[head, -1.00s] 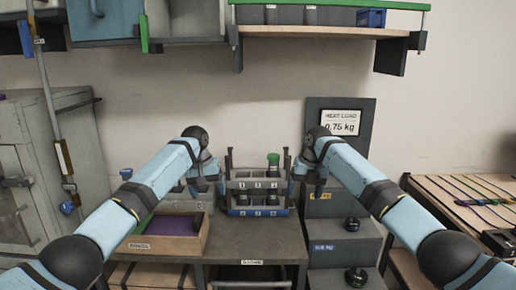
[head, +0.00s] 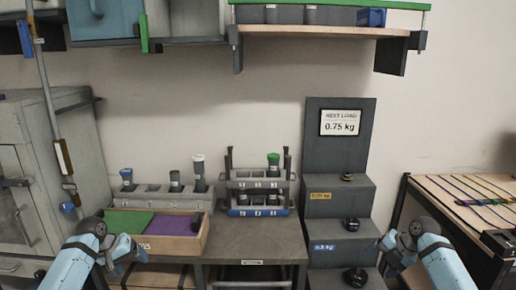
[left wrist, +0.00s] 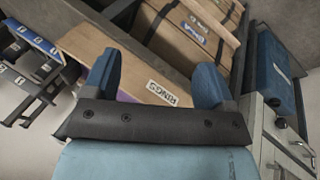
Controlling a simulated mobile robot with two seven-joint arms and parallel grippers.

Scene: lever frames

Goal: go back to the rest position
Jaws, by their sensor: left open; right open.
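My left gripper (head: 124,262) is low at the left in the head view, in front of the wooden tray, open and empty. Its two blue fingers (left wrist: 156,82) stand wide apart in the left wrist view, with the tray's side labelled RINGS beyond them. My right gripper (head: 384,256) is low at the right in the head view, in front of the grey stepped stand. It is open, and nothing shows in it. Both arms come in from the bottom of the head view and are apart from the rack (head: 240,211).
The wooden tray (head: 188,247) has green and purple compartments. The rack, holding a green-capped cylinder (head: 273,160), stands on the bench (head: 262,238). Dark weights sit on the stepped stand (head: 322,207). A side table (head: 440,190) with cords is at right. A shelf (head: 310,32) hangs above.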

